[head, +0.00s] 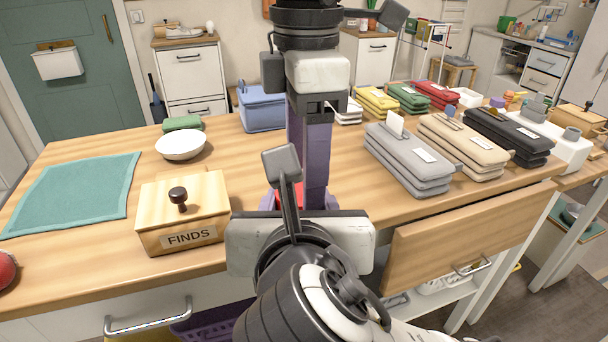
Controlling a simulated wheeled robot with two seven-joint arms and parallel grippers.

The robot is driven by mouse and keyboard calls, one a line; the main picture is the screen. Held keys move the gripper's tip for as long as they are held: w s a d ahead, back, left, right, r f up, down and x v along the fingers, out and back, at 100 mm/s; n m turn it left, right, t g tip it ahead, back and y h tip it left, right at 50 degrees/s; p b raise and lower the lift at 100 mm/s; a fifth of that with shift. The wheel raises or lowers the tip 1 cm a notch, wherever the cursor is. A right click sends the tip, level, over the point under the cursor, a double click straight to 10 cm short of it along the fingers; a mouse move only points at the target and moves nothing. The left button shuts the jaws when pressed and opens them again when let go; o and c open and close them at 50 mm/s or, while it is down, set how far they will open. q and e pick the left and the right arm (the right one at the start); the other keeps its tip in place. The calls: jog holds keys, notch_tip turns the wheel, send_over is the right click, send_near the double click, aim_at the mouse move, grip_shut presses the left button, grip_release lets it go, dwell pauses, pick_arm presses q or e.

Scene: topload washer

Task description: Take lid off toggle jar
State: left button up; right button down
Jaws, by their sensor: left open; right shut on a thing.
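I cannot make out the toggle jar or its lid; the place in front of my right gripper is mostly hidden. My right gripper (298,203) reaches in low from the bottom right, and its broad pale body covers what it is shut on. A small red patch (270,201) shows beside its fingers; I cannot tell what it belongs to. My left gripper (314,192) hangs from above, pointing down just beyond the right one. Its fingers are seen edge-on and are open; whether they touch anything is hidden.
On the wooden worktop (90,262), a FINDS box (160,222), white bowl (181,146) and teal cloth (75,195) lie left. A blue bin (262,110) stands behind. Several pouches (405,160) fill the right. A wooden-fronted drawer (450,240) is at front right.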

pick_arm(q)
notch_tip(320, 180, up, 2)
jog(key=shift+d+r, duration=0.1)
jog(key=shift+r, duration=0.15)
jog(key=shift+c, duration=0.3)
jog(key=r+m, duration=0.3)
jog(key=shift+s+a, duration=0.15)
jog(key=shift+a, duration=0.25)
jog(key=shift+a+f, duration=0.1)
notch_tip(320, 180, down, 8)
jog(key=shift+r, duration=0.2)
jog(key=shift+c, duration=0.3)
jog(key=c, duration=1)
jog(key=shift+n, duration=1.4)
jog(key=shift+c, duration=0.2)
